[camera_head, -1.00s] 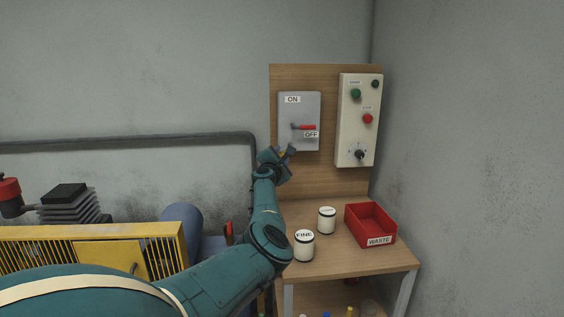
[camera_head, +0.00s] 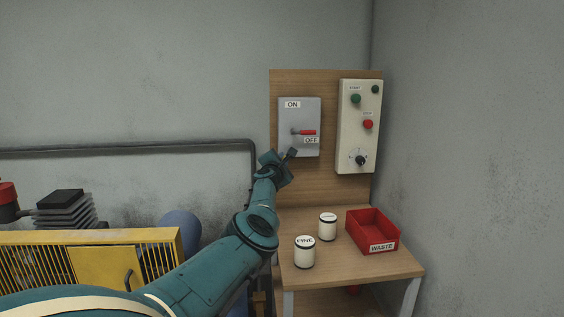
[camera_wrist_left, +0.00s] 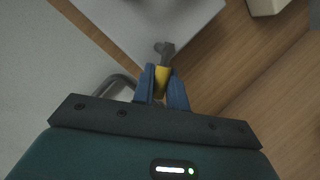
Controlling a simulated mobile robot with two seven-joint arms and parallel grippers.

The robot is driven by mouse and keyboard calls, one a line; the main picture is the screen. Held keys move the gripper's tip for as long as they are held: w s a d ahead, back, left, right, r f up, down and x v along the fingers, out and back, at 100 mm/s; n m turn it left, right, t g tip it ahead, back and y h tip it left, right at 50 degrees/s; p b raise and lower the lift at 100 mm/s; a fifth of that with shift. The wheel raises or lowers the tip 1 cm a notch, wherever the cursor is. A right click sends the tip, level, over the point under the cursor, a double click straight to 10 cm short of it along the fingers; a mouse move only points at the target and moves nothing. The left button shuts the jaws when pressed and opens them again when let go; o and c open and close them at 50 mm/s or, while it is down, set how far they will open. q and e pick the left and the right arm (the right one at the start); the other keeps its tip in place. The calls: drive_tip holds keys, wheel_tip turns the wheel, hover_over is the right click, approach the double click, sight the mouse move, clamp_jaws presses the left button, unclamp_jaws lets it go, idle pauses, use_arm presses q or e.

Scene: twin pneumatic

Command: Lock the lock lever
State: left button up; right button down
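The lock lever (camera_head: 306,132) is a red handle on a grey switch box (camera_head: 290,146), between its ON and OFF labels. It lies level, pointing right, just above OFF. My left gripper (camera_head: 286,156) is at the lower left of the box, below the lever. In the left wrist view, its blue fingers (camera_wrist_left: 161,88) are closed on a small yellow piece with a grey end (camera_wrist_left: 162,78). The grey end points toward the box; I cannot tell whether it touches. The lever is not clear in the wrist view. My right gripper is not in view.
A control panel (camera_head: 348,135) with buttons and a knob is right of the box. Below, a wooden table (camera_head: 345,268) holds two white jars (camera_head: 304,252) and a red WASTE bin (camera_head: 370,242). A pipe (camera_head: 150,149) runs along the left wall.

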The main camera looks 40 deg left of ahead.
use_arm(q)
clamp_jaws()
drive_tip(key=shift+r+m+p, duration=0.35)
drive_tip(key=shift+m+p, duration=0.15)
drive_tip(key=shift+p, duration=0.4)
drive_tip(key=shift+s+f, duration=0.1)
drive_tip(key=shift+f, duration=0.05)
drive_tip(key=o, duration=0.5)
unclamp_jaws()
